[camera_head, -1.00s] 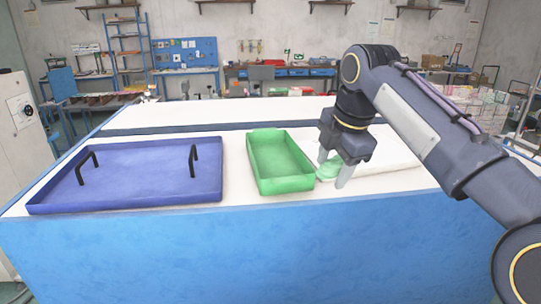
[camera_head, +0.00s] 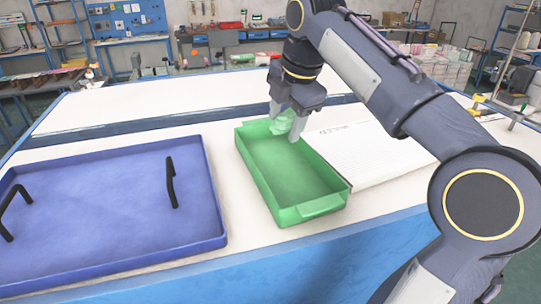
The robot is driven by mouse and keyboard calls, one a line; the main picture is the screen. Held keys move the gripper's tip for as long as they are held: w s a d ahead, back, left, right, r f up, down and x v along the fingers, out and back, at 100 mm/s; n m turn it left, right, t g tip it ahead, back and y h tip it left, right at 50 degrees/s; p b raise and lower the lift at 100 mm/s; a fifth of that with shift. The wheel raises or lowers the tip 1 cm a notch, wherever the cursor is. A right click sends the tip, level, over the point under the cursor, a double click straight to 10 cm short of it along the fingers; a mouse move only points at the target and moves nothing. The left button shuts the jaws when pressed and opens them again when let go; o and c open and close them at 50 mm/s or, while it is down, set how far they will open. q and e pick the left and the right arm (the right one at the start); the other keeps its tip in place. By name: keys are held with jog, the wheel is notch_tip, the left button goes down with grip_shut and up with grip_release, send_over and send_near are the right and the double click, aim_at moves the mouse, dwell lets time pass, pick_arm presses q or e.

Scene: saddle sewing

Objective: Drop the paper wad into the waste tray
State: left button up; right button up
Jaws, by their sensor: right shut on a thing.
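The paper wad (camera_head: 283,122) is pale green and crumpled. My right gripper (camera_head: 286,130) is shut on it, fingers pointing down. It holds the wad at the far right part of the green tray (camera_head: 322,207), seemingly above the rim; the exact height is hard to tell. The green tray is open and empty inside, with a lip at its near end. It looks like the waste tray. My left gripper is not in view.
A large blue tray (camera_head: 110,190) with two black handles stands left of the green tray. A white ribbed slab (camera_head: 365,150) with lettering lies to its right. The white table top (camera_head: 170,100) is clear behind the trays.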

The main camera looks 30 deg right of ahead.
aim_at(292, 121)
jog(key=shift+f, duration=0.5)
notch_tip(292, 121, down, 4)
jog(key=shift+r+b, duration=0.25)
jog(key=shift+b, duration=0.85)
jog(key=shift+f+b, duration=0.6)
jog(key=o, duration=1.1)
jog(key=shift+c, duration=0.2)
jog(key=shift+r, duration=0.1)
jog(key=p+v, duration=0.1)
jog(key=v, duration=0.6)
jog(key=shift+s+r, duration=0.15)
jog(key=shift+r, duration=0.2)
